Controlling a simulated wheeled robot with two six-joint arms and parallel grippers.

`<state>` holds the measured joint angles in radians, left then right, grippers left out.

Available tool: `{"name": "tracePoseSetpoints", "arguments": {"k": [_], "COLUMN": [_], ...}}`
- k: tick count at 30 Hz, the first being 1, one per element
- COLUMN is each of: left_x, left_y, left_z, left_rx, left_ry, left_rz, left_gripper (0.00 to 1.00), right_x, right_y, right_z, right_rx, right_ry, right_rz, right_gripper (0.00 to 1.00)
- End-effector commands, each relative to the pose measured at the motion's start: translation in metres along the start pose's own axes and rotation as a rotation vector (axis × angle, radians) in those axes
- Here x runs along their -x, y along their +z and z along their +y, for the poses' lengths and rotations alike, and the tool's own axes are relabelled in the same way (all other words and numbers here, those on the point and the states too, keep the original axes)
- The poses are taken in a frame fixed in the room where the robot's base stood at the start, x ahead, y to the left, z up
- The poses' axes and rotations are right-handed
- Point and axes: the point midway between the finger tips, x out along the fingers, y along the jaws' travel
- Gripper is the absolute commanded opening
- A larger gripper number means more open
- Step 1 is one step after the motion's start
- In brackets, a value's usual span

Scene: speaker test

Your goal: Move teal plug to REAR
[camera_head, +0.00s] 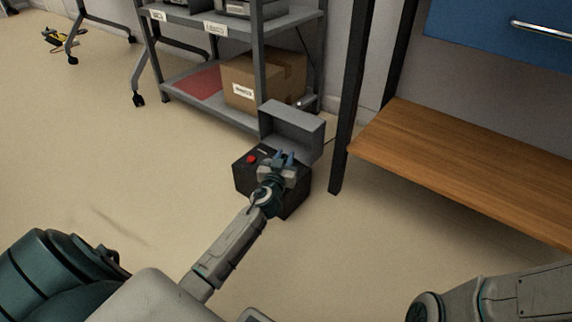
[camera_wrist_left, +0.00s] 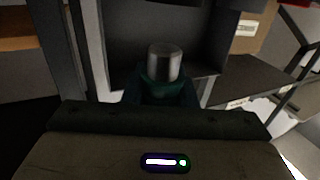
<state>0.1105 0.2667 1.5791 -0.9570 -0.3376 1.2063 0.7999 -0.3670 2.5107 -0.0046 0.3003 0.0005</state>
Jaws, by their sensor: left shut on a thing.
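My left gripper (camera_head: 284,158) is over the top of a dark box (camera_head: 245,182) with a raised grey lid (camera_head: 292,125). It is shut on the teal plug (camera_wrist_left: 164,64), whose silver cylindrical end and teal part show in the left wrist view. In the head view the plug cannot be told apart from the gripper. A red button (camera_head: 252,159) sits on the box top, left of the gripper. The gripper and wrist hide much of the top, and no REAR marking can be read. My right gripper is out of view; only part of its arm shows at bottom right.
Behind the box stands a grey shelf rack (camera_head: 168,90) with a cardboard box (camera_head: 240,82) on its lower shelf. A wooden bench (camera_head: 470,165) with a dark leg (camera_head: 345,120) is on the right. The floor left of the box is clear.

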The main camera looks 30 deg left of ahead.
Motion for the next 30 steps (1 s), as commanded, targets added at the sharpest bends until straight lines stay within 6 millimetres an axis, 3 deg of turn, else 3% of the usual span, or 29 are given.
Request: {"name": "tracePoseSetpoints", "arguments": {"k": [3, 6, 17, 30], "left_x": [-0.020, -0.027, -0.028, -0.027], "left_y": [0.003, 0.003, 0.039, 0.042], "left_z": [-0.003, -0.004, -0.004, -0.004], "left_rx": [-0.001, -0.001, -0.001, 0.000], "left_ry": [0.000, 0.000, 0.001, 0.000], "left_rz": [0.001, 0.000, -0.001, 0.000], "left_gripper": [0.03, 0.03, 0.03, 0.03], "right_x": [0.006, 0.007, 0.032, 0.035], "right_y": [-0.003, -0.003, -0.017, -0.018], "right_z": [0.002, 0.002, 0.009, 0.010], "right_rx": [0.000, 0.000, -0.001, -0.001], "right_ry": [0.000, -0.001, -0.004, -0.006], "right_rz": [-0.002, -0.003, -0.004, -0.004], "right_gripper": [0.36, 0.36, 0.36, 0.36]}}
